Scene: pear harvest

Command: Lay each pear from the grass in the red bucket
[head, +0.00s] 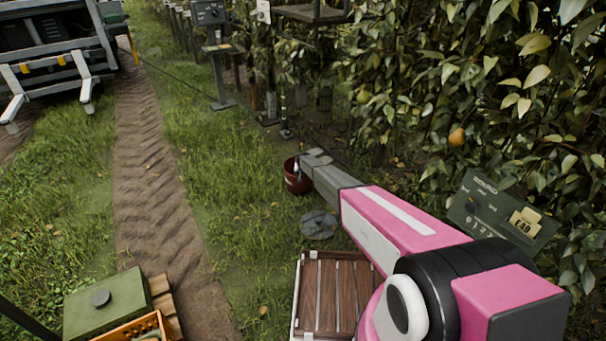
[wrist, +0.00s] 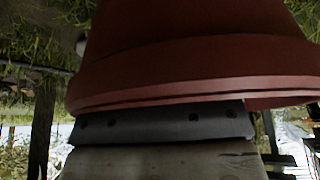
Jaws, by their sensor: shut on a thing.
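The red bucket (head: 296,180) stands in the grass near the middle of the head view. My gripper (head: 316,158) is at its upper right edge, at the end of my outstretched pink arm. In the wrist view the bucket (wrist: 190,45) fills the upper middle, upside down in the picture, with its rim against my dark grey gripper (wrist: 160,118). My gripper appears shut on the bucket's rim. No pear shows between the jaws. Something pale shows inside the bucket, too small to name. I cannot make out any pear on the grass for certain; small orange-brown spots there look like leaves.
A grey round disc (head: 319,224) lies in front of the bucket, and a slatted wooden crate (head: 299,310) is nearer. A pear (head: 457,136) hangs in the tree at the right. A sign (head: 500,215) stands beside my arm. A dirt track (head: 160,200) runs clear at the left.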

